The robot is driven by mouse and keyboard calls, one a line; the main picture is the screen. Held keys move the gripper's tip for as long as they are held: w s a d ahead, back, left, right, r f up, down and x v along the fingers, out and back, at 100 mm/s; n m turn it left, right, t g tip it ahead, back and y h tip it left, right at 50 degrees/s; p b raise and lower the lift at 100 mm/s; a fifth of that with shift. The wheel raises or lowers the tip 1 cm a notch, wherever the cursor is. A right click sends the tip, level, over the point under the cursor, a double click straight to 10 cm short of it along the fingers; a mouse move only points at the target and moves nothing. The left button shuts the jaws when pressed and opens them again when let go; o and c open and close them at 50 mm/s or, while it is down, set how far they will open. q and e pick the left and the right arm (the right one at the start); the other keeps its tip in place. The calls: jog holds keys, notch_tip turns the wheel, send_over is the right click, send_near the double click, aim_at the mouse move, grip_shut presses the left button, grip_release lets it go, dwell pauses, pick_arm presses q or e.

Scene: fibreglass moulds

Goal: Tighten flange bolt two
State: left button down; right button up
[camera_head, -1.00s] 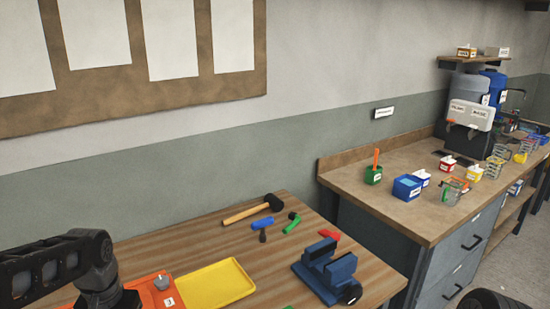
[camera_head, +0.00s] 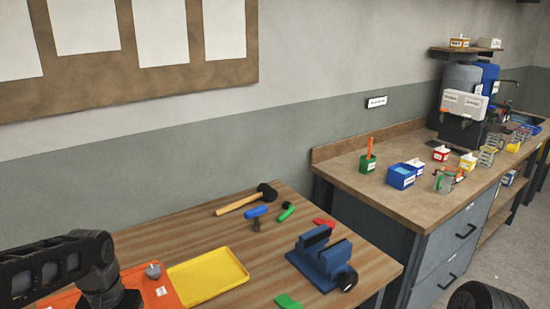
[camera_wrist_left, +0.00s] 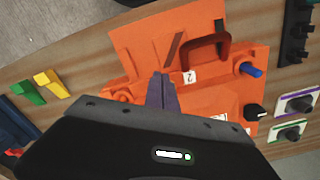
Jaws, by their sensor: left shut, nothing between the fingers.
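An orange flanged mould (camera_wrist_left: 226,92) with a small numbered white label (camera_wrist_left: 190,77) lies on the wooden bench in the left wrist view. It carries a dark red handle (camera_wrist_left: 208,44), a blue-ended piece (camera_wrist_left: 250,70) and a black piece (camera_wrist_left: 256,111). My left gripper (camera_wrist_left: 161,76) is shut and empty, with its fingertips over the mould. I cannot tell whether they touch it. In the head view, the orange mould (camera_head: 166,296) shows partly behind my left arm, and a grey knob (camera_head: 153,270) stands on it. My right gripper is not in view.
A yellow tray (camera_head: 207,278) lies right of the mould. A blue vise (camera_head: 322,262), a hammer (camera_head: 248,199) and small blue, green and red tools share the bench. A second bench (camera_head: 400,208) at right holds containers. Bare wood lies behind the tray.

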pick_arm(q)
jog(key=shift+f+b, duration=0.65)
jog(key=shift+f, duration=0.65)
jog(key=shift+w+a, duration=0.1)
jog(key=shift+a+r, duration=0.1)
jog(key=shift+a, duration=0.25)
jog(key=shift+s+a, duration=0.2)
jog(key=shift+a, duration=0.3)
jog(key=shift+a+p, duration=0.3)
jog(key=shift+a, duration=0.35)
jog(key=shift+s+a, duration=0.1)
jog(key=shift+s, duration=0.2)
dwell(0.3)
